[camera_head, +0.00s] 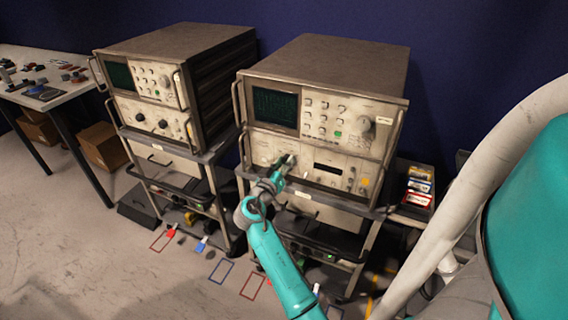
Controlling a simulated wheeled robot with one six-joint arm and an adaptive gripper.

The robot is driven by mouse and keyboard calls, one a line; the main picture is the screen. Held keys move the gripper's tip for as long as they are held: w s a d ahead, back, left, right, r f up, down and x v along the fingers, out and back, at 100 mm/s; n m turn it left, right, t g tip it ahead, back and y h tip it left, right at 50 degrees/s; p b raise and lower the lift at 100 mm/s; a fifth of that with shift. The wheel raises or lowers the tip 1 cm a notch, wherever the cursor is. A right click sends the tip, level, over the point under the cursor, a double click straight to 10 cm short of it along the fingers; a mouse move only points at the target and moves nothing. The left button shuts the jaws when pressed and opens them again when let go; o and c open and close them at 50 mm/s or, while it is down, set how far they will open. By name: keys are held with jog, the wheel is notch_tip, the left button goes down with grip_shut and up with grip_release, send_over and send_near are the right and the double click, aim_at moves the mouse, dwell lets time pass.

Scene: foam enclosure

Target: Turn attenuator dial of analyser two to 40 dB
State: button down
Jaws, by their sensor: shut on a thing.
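Two analysers stand on carts. The right-hand analyser (330,66) has a dark green screen (274,109), buttons, and a large grey knob at its upper right. My gripper (286,162) is at the lower left of this analyser's front panel, shut on a dial there. The dial is mostly hidden by the gripper, and its marks and setting are too small to read. The left-hand analyser (175,42) has two dark dials on its lower panel. No label shows which analyser is number two.
A white table (45,95) with small objects stands at the far left, with cardboard boxes (101,146) below it. A box of coloured packets (418,188) sits right of the right cart. Coloured floor outlines (221,271) lie before the carts. The left floor is clear.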

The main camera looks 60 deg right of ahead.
jog(key=shift+f+m, duration=0.1)
jog(key=shift+m, duration=0.5)
jog(key=c, duration=0.8)
grip_release()
jog(key=shift+o, duration=0.2)
jog(key=s+a, duration=0.1)
jog(key=a, duration=1.1)
